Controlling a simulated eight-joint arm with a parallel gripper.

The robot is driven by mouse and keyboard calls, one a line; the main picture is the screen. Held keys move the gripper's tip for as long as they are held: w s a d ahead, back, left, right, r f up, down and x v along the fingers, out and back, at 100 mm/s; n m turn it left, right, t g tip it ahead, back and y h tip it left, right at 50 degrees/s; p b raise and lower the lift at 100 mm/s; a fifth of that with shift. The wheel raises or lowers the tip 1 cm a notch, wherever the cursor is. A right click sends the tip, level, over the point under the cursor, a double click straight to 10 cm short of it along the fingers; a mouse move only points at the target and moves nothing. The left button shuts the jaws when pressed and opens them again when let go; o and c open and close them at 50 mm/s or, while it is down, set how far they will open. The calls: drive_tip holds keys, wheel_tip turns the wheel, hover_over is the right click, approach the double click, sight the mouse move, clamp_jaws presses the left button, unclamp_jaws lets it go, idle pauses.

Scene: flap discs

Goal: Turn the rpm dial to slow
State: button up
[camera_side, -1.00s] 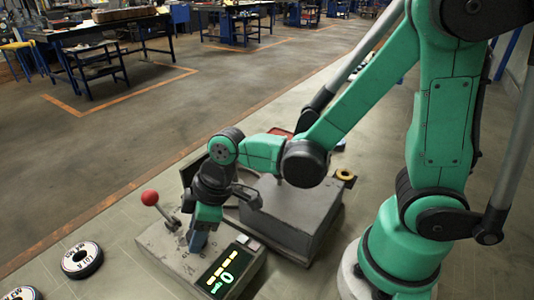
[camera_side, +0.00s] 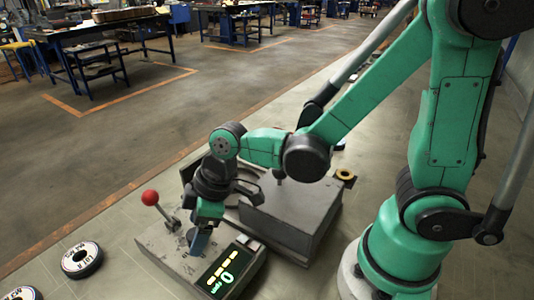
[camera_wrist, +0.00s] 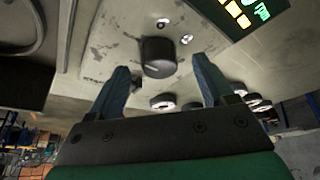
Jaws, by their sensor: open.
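The dial (camera_wrist: 158,57) is a dark round knob with a small light mark, on a worn grey control box (camera_side: 165,250). In the wrist view it stands between and just beyond the fingertips of my gripper (camera_wrist: 163,80), which is open. I see no finger touching it. In the side view my gripper (camera_side: 198,242) points down over the box top and mostly hides the dial. A display (camera_side: 222,276) on the box shows a green 0, rpm and several yellow bars; it also shows in the wrist view (camera_wrist: 240,12).
A lever with a red ball (camera_side: 150,197) rises from the box, left of my gripper. A grey block (camera_side: 290,215) stands behind to the right. Labelled discs (camera_side: 82,260) lie on the floor at left.

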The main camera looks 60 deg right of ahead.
drive_tip(key=shift+v, duration=2.4)
drive_tip(key=d+r+m+t+h, duration=0.1)
drive_tip(key=d+m, duration=0.2)
drive_tip(key=d+r+m+t+h, duration=0.1)
drive_tip(key=d+m, duration=0.2)
drive_tip(key=s+d+r+m+t+h, duration=0.1)
drive_tip(key=d+m+t, duration=0.1)
drive_tip(key=d+m, duration=0.1)
drive_tip(key=shift+d+r, duration=0.4)
